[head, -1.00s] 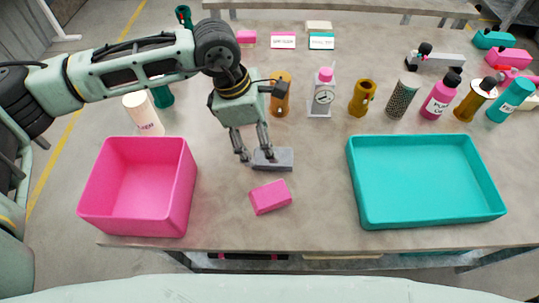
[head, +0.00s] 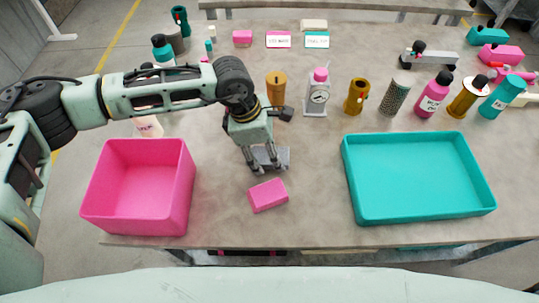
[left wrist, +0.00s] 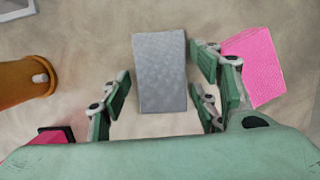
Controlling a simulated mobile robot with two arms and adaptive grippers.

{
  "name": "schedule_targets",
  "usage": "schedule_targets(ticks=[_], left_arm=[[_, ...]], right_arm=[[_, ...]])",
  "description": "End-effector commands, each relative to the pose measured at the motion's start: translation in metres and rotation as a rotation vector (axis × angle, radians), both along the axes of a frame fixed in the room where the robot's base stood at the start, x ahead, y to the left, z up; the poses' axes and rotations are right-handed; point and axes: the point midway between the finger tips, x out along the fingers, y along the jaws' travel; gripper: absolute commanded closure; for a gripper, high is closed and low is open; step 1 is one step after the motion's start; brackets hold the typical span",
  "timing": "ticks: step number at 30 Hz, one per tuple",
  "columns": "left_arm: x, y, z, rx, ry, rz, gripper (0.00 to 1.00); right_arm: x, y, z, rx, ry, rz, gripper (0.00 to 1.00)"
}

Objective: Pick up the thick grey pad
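The thick grey pad (head: 270,159) lies flat on the table, just behind the pink block. In the left wrist view the pad (left wrist: 160,72) lies between and ahead of my open fingers. My left gripper (head: 263,168) is over the pad, and its fingers hide part of it in the head view. The left gripper (left wrist: 160,98) is open with green finger pads on both sides, apart from the pad in the wrist view. My right gripper is not in view.
A pink block (head: 268,195) lies close in front of the pad. It shows beside the right fingers in the wrist view (left wrist: 258,65). A pink bin (head: 187,200) stands left, a teal tray (head: 420,217) right. An orange bottle (head: 276,90) and a dial device (head: 317,95) stand behind.

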Motion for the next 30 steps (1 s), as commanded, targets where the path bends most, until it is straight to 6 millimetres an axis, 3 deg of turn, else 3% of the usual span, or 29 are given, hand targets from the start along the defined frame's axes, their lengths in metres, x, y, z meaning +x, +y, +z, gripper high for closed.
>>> schedule_targets(ticks=[8, 20, 29, 30], left_arm=[[0.0, 0.0, 0.0, 0.0, 0.0, 0.0, 0.71], [0.001, 0.0, 0.004, -0.001, -0.001, 0.0, 0.71], [0.001, 0.0, 0.041, -0.002, -0.005, 0.0, 0.71], [-0.002, -0.011, 0.045, -0.002, -0.004, -0.005, 0.71]], right_arm=[[0.0, 0.0, 0.0, 0.0, 0.0, 0.0, 0.6], [0.0, 0.002, -0.001, 0.002, 0.0, -0.001, 0.6], [0.0, 0.003, -0.014, 0.004, 0.0, -0.001, 0.6], [0.0, 0.003, -0.016, 0.004, 0.0, -0.001, 0.6]])
